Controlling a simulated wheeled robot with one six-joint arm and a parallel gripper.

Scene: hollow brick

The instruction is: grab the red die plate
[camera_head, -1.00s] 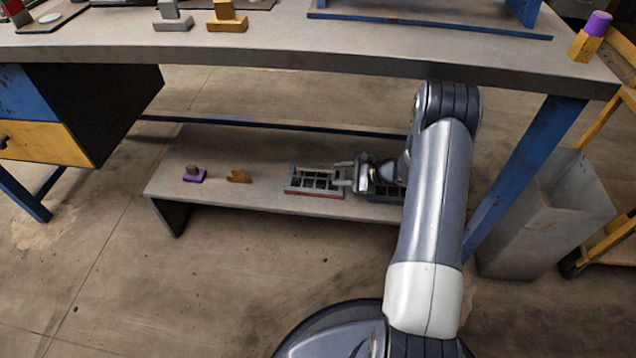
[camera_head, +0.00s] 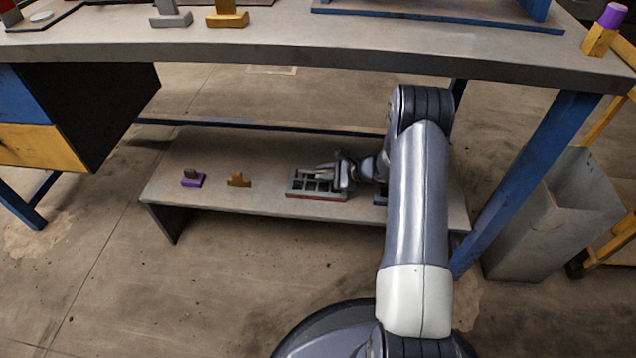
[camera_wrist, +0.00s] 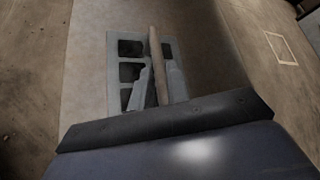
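The red die plate (camera_head: 303,194) is a grey grid with square openings and a red front edge. It is at the low shelf under the bench; I cannot tell whether it rests on the shelf or is slightly raised. My gripper (camera_head: 325,168) reaches over it from the right, its fingers close together. In the wrist view the plate (camera_wrist: 115,75) shows dark square holes, and my fingers (camera_wrist: 158,80) are on both sides of its tan upright bar (camera_wrist: 156,50). They look shut on that bar. My wrist hides the plate's near part there.
On the low shelf (camera_head: 250,205), a purple piece (camera_head: 192,180) and a yellow piece (camera_head: 239,180) stand left of the plate. A dark blue item (camera_head: 380,198) is partly hidden behind my arm. The workbench top (camera_head: 330,52) overhangs; a blue leg (camera_head: 525,185) and grey bin (camera_head: 550,220) are right.

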